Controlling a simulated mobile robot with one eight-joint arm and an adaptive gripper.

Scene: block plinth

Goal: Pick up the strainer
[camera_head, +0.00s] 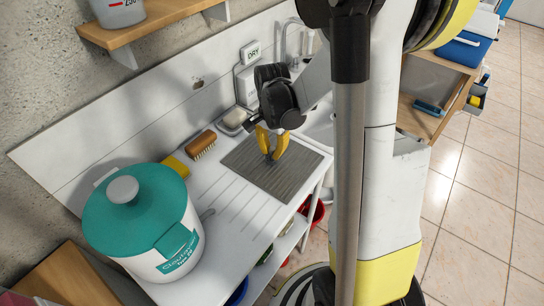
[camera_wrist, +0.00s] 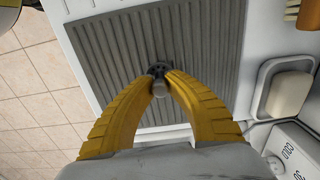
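The strainer (camera_wrist: 159,70) shows in the wrist view as a small dark, notched disc with a grey knob, seen against the ridged grey mat (camera_wrist: 115,60). My gripper (camera_wrist: 160,84) has its two yellow fingers bent inward, with their tips against both sides of the strainer just under the knob. I see it as shut on the strainer. In the head view my gripper (camera_head: 270,156) points down over the mat (camera_head: 290,177), its tips at or just above it. The strainer is hardly visible there, and I cannot tell whether it touches the mat.
A white pot with a teal lid (camera_head: 140,207) stands at the counter's near left. A brush (camera_head: 201,144), a yellow sponge (camera_head: 177,166) and a soap dish (camera_head: 233,121) line the wall. A faucet (camera_head: 297,38) and sink lie behind my arm. A wooden shelf (camera_head: 150,27) hangs above.

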